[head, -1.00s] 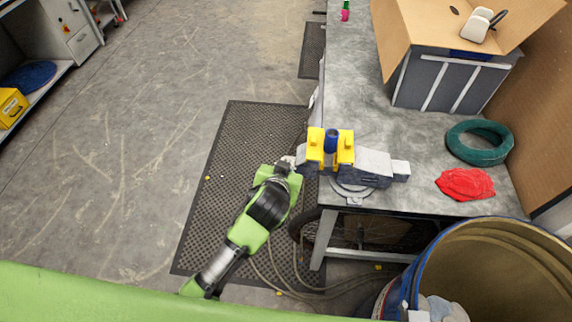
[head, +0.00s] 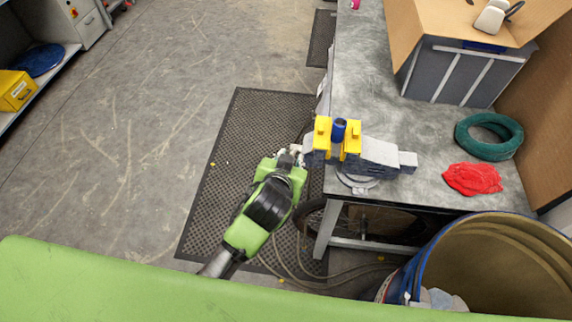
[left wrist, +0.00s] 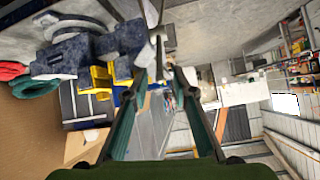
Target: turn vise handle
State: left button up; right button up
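The vise (head: 378,152) is mounted at the near left corner of the workbench (head: 440,195). Its yellow jaws (head: 323,138) stand either side of a blue cylinder (head: 339,130). My left gripper (head: 291,152) is just left of the vise's front end. In the left wrist view my left gripper (left wrist: 159,73) has its two green fingers spread apart. The vise handle (left wrist: 158,55), a thin grey rod, shows near and between the fingertips; I cannot tell whether they touch it. In the head view the gripper largely hides the handle. My right gripper is not in view.
A red cloth (head: 472,179) and a teal ring (head: 489,137) lie on the bench right of the vise. A grey crate (head: 460,75) with an open cardboard box stands behind. A large barrel (head: 425,262) is at the lower right.

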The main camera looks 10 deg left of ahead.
pick_arm(q)
jog(key=v, duration=0.7)
jog(key=shift+s, duration=0.25)
jog(key=shift+r, duration=0.15)
